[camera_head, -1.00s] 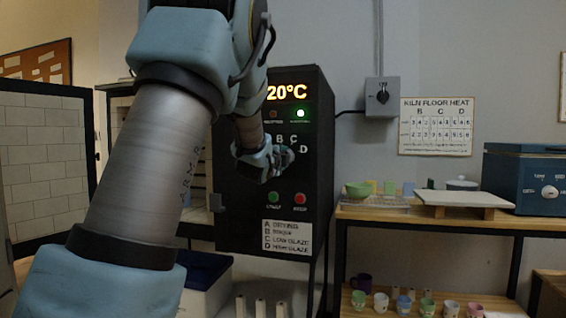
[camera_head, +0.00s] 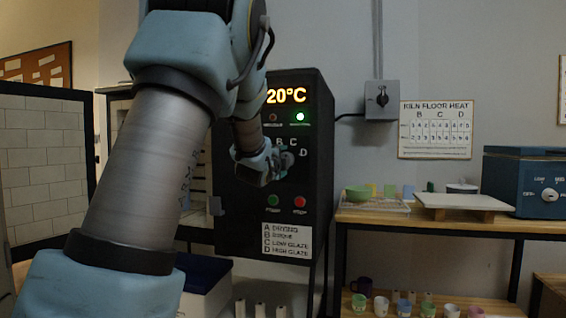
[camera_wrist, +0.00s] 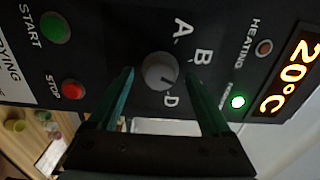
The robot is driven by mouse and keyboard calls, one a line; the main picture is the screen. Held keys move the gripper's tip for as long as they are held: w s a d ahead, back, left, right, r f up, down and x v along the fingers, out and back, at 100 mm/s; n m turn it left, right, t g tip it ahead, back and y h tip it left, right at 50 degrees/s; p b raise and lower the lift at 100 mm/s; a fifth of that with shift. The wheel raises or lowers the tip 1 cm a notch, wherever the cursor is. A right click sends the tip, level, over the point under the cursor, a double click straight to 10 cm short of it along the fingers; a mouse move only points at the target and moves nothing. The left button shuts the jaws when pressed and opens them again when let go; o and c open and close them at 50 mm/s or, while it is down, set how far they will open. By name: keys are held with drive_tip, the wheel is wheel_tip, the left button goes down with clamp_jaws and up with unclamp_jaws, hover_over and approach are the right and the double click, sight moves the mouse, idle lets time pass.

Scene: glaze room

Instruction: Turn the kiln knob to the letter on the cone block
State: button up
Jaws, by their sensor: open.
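The kiln's control box (camera_head: 318,180) is black, with a lit 20°C display. Its round grey knob (camera_wrist: 160,72) sits between my fingertips in the wrist view, with letters A, B and D around it. The C is hidden there behind a finger but shows in the head view. My gripper (camera_wrist: 160,78) is open, one finger to each side of the knob, with a gap at both sides. In the head view my gripper (camera_head: 272,168) is in front of the panel and partly covers the knob. I cannot make out the cone block or its letter.
Green START (camera_wrist: 55,27) and red STOP (camera_wrist: 73,90) buttons lie close to the knob. A legend card (camera_head: 286,239) lists A to D. A bench (camera_head: 430,222) with bowls and a board stands right. Cups stand on its lower shelf.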

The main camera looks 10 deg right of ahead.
drive_tip(key=b+v, duration=0.1)
drive_tip(key=v, duration=0.9)
drive_tip(key=shift+s, duration=0.3)
drive_tip(key=shift+a, duration=0.1)
drive_tip(key=s+a+f+n+g+y, duration=0.2)
drive_tip(key=a+f+n+g+y, duration=0.1)
drive_tip(key=a+f+n, duration=0.4)
drive_tip(key=s+a+f+n+g+y, duration=0.2)
drive_tip(key=a+f+n+y, duration=0.15)
drive_tip(key=f, duration=0.65)
drive_tip(key=s+a+f+n+g+y, duration=0.1)
drive_tip(key=s+a+f+n+g, duration=0.4)
drive_tip(key=s, duration=0.4)
drive_tip(key=s+a+f+n+g+y, duration=0.1)
drive_tip(key=s+a+f+n+g, duration=0.35)
drive_tip(key=s+f+n, duration=0.3)
wheel_tip(320, 180, up, 16)
drive_tip(key=s+p, duration=0.2)
drive_tip(key=p, duration=1.4)
drive_tip(key=shift+a, duration=0.45)
